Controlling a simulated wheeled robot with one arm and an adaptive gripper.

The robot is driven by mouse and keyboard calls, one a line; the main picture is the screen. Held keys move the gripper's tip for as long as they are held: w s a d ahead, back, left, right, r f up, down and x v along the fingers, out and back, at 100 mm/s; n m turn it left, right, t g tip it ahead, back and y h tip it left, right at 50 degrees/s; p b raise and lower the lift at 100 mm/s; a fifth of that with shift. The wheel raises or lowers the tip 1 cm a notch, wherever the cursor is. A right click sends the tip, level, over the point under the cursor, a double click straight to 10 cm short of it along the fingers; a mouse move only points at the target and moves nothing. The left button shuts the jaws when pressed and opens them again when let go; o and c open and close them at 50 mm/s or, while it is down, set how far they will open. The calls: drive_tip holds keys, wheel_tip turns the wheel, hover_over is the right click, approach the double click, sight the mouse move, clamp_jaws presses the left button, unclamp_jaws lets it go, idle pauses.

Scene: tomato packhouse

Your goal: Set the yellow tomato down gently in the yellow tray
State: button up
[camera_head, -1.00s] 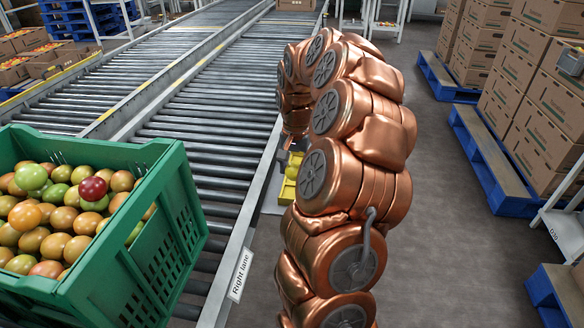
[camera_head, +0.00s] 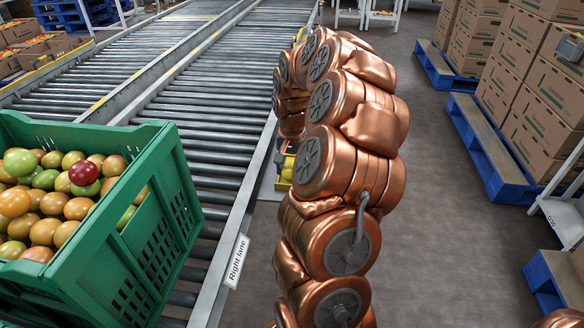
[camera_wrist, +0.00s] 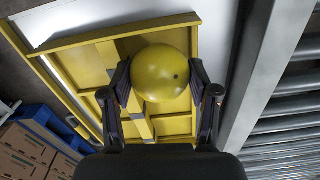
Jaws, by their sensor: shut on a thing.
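In the wrist view my gripper (camera_wrist: 160,92) is shut on the yellow tomato (camera_wrist: 160,72), one finger on each side of it. The yellow tray (camera_wrist: 75,42), with dividers inside, lies behind the tomato in that view. The tomato covers part of the tray, and I cannot tell whether it touches the tray floor. In the head view only a small part of the yellow tray (camera_head: 287,174) shows beside my arm. My arm hides the gripper there.
A green crate (camera_head: 150,215) full of mixed tomatoes stands at the left by the roller conveyor (camera_head: 215,120). The conveyor's metal side rail (camera_wrist: 258,75) runs close to the tray. Blue pallets (camera_head: 490,150) with stacked cartons (camera_head: 545,100) stand at the right, beyond open floor.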

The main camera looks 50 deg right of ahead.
drive_tip(key=o, duration=0.9)
drive_tip(key=c, duration=0.3)
idle(0.4)
drive_tip(key=shift+r+p, duration=1.35)
drive_tip(key=shift+r, duration=2.15)
